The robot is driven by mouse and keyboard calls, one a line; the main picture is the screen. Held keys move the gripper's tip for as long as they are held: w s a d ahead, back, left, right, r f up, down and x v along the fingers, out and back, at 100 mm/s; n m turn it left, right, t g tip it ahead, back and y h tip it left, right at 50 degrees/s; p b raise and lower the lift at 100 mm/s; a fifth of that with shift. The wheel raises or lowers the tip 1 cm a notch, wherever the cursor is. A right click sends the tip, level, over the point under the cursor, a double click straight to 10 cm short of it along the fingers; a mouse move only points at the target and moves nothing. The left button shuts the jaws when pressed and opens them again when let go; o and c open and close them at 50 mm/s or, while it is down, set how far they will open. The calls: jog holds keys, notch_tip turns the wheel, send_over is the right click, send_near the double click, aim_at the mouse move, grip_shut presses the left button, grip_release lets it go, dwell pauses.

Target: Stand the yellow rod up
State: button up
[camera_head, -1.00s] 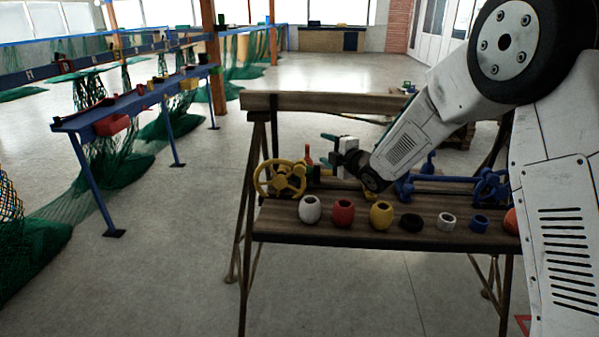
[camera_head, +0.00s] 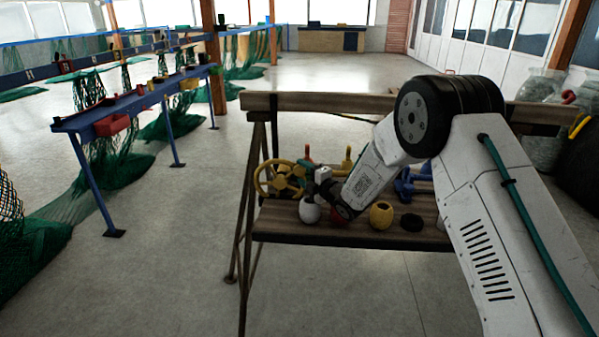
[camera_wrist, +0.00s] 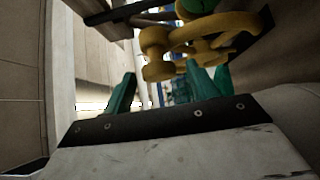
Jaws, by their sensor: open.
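A yellow handwheel (camera_head: 280,180) stands at the left end of the trestle bench. A yellow upright piece (camera_head: 346,160) shows behind my arm; I cannot tell whether it joins the wheel or belongs to the yellow rod. My gripper (camera_head: 312,178) is just right of the wheel, partly hidden by my arm. In the wrist view my gripper (camera_wrist: 160,88) is open, its green fingers apart. Yellow parts with rounded knobs (camera_wrist: 156,42) and a curved yellow bar (camera_wrist: 215,27) lie beyond the fingertips. I see nothing held between the fingers.
On the bench's front board (camera_head: 330,238) stand a white pot (camera_head: 309,212), a partly hidden red pot (camera_head: 338,215), a yellow pot (camera_head: 381,214) and a black ring (camera_head: 411,222). Blue parts (camera_head: 405,182) lie to the right. A red upright piece (camera_head: 308,152) stands behind.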

jog(key=shift+x, duration=1.2)
grip_shut()
jog(key=shift+a, duration=0.1)
jog(key=shift+a+r, duration=0.1)
